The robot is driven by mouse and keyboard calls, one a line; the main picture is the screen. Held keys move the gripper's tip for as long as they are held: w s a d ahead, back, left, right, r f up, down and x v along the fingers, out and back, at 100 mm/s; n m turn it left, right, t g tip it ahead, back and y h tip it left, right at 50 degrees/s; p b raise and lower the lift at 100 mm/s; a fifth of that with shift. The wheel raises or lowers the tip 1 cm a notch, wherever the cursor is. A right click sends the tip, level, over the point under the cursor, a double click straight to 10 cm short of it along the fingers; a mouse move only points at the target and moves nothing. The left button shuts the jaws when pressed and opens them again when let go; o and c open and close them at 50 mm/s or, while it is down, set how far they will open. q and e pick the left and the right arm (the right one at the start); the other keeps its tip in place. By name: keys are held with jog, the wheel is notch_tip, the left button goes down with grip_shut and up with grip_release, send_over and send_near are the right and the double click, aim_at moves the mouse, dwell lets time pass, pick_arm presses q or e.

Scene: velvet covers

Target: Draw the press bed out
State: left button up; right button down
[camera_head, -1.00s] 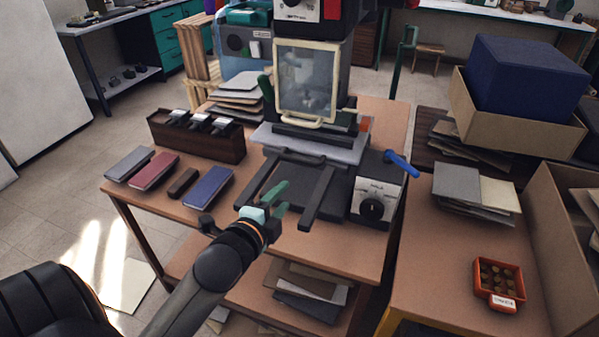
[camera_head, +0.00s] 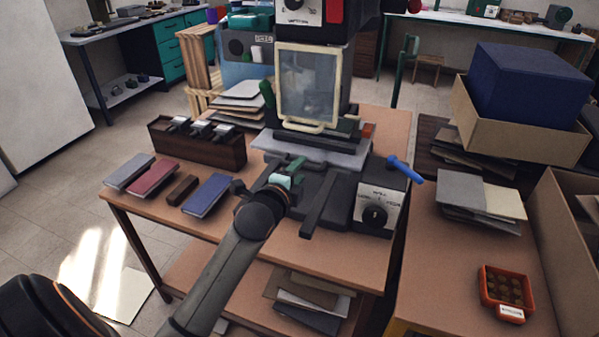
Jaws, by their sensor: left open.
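The press (camera_head: 312,30) stands on the wooden table, with a cream-framed clear guard (camera_head: 279,90) lowered at its front. The press bed (camera_head: 345,154) is a light grey plate under the guard, with two dark rails (camera_head: 318,205) reaching forward below it. My left gripper (camera_head: 291,172), with green fingers, is open at the bed's front edge, over the left rail. My right gripper is out of view.
A dark wooden rack (camera_head: 215,153) and several books (camera_head: 207,195) are on the left. The table front between books and rails is partly clear.

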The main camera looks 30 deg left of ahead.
pick_arm(q)
jog(key=shift+w, duration=0.3)
jog(key=shift+c, duration=0.3)
jog(key=shift+f, duration=0.1)
grip_shut()
dwell(0.9)
